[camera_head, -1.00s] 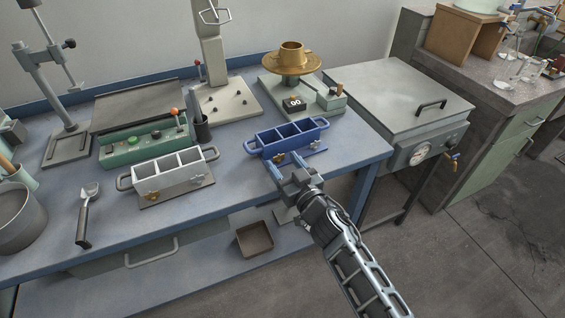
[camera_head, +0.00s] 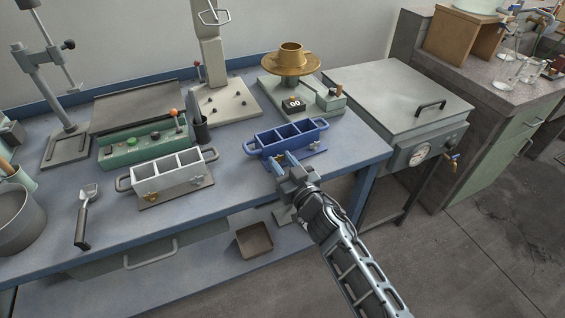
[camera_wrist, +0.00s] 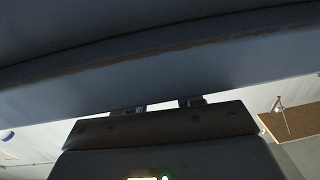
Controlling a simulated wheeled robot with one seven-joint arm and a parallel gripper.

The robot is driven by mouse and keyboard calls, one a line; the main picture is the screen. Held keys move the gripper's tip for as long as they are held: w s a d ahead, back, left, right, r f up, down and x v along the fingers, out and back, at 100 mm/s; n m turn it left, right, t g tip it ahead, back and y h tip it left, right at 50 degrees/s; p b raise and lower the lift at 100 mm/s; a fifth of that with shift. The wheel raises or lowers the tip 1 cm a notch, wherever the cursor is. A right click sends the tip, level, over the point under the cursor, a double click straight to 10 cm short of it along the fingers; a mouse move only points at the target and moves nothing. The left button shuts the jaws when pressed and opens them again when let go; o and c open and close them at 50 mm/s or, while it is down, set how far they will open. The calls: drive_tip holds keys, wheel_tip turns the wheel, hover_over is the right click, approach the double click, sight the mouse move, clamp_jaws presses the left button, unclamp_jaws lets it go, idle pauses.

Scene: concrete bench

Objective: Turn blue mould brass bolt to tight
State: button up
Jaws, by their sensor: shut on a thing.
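The blue mould (camera_head: 262,149) is a three-compartment box with end handles. It stands near the front right edge of the bench in the head view. My gripper (camera_head: 279,161) reaches in from the front, at the left part of the mould's front side. It is shut on the brass bolt there, which the fingers mostly hide; only a small brass-coloured spot shows. How far the bolt is turned cannot be seen. In the wrist view the fingers (camera_wrist: 160,105) show only as short stubs below a broad blue-grey surface, and the bolt is not visible.
A grey three-compartment mould (camera_head: 172,183) with brass fittings stands to the left. Behind the blue mould is a flow table (camera_head: 292,62) with a brass top. A steel-lidded tank (camera_head: 400,92) stands right of the bench. The bench front edge lies under my arm.

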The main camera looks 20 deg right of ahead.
drive_tip(key=shift+w+f+m+h+b, duration=0.1)
drive_tip(key=shift+f+m+h+b, duration=0.4)
drive_tip(key=shift+b, duration=1.75)
drive_tip(key=shift+c, duration=0.2)
drive_tip(key=shift+a+r+h+b, duration=0.1)
drive_tip(key=shift+r+h+b, duration=0.1)
drive_tip(key=shift+h+b, duration=0.35)
drive_tip(key=m+h+b, duration=0.1)
drive_tip(key=b, duration=0.4)
drive_tip(key=shift+a+f, duration=0.1)
drive_tip(key=shift+a, duration=0.05)
drive_tip(key=shift+h+b, duration=0.35)
drive_tip(key=shift+b, duration=0.8)
drive_tip(key=m+h+b, duration=0.1)
drive_tip(key=b, duration=0.2)
drive_tip(key=m+h+b, duration=0.1)
drive_tip(key=h+b, duration=0.1)
drive_tip(key=b, duration=0.2)
drive_tip(key=shift+a+g+b, duration=0.25)
drive_tip(key=shift+g+b, duration=0.05)
drive_tip(key=shift+g, duration=0.1)
drive_tip(key=shift+a+r+m+g+h+b, duration=0.1)
drive_tip(key=shift+r+m+g+h+b, duration=0.15)
drive_tip(key=shift+m+h+b, duration=0.5)
drive_tip(key=shift+r+m+g+h+b, duration=0.15)
drive_tip(key=shift+m+g+h+b, duration=0.15)
drive_tip(key=shift+b, duration=0.85)
drive_tip(key=o, duration=1.1)
drive_tip(key=shift+c, duration=0.2)
